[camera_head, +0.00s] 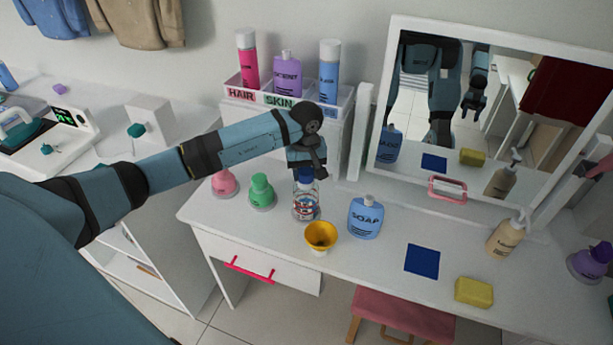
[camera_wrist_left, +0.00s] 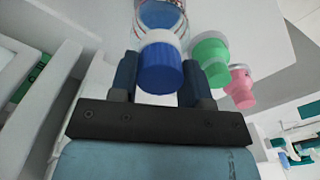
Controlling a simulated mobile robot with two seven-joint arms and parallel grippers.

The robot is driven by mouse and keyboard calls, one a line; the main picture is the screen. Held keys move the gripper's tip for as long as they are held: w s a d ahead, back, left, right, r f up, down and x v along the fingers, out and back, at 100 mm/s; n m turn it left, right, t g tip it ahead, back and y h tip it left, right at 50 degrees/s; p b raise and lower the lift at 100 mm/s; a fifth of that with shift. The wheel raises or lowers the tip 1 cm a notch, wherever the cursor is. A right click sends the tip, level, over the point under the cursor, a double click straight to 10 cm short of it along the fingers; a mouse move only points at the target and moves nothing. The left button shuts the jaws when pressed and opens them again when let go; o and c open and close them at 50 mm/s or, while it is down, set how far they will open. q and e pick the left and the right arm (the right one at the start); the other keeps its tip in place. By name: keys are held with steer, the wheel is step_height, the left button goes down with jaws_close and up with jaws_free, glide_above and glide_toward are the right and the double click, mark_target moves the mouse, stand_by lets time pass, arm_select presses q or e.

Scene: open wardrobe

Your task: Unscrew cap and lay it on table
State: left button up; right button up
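A clear bottle (camera_head: 306,205) with a red and blue label stands upright on the white table (camera_head: 380,265). Its blue cap (camera_wrist_left: 161,66) sits at the bottle's mouth and shows also in the head view (camera_head: 305,174), partly hidden by my gripper. My left gripper (camera_head: 307,168) reaches down over the bottle from above. In the left wrist view its two fingers (camera_wrist_left: 160,80) stand one on each side of the cap and seem to touch it. My right gripper is not seen directly; a small arm and gripper show in the mirror.
A yellow cup (camera_head: 321,236) and a blue soap bottle (camera_head: 365,217) stand near the bottle, with green (camera_head: 262,191) and pink (camera_head: 224,183) containers to its left. A labelled rack (camera_head: 287,121) and a mirror (camera_head: 480,135) stand behind. A dark blue square (camera_head: 422,261) and yellow block (camera_head: 474,292) lie right.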

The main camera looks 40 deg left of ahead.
arm_select(q)
steer(key=shift+c, duration=0.2)
steer(key=n, duration=0.4)
steer(key=shift+r, duration=0.1)
steer(key=n+p, duration=0.1)
steer(key=n, duration=0.3)
steer(key=shift+n, duration=0.4)
steer(key=n+p, duration=0.1)
steer(key=n, duration=0.3)
steer(key=shift+n, duration=0.3)
steer(key=n, duration=0.4)
steer(key=o, duration=1)
steer(key=shift+c, duration=0.5)
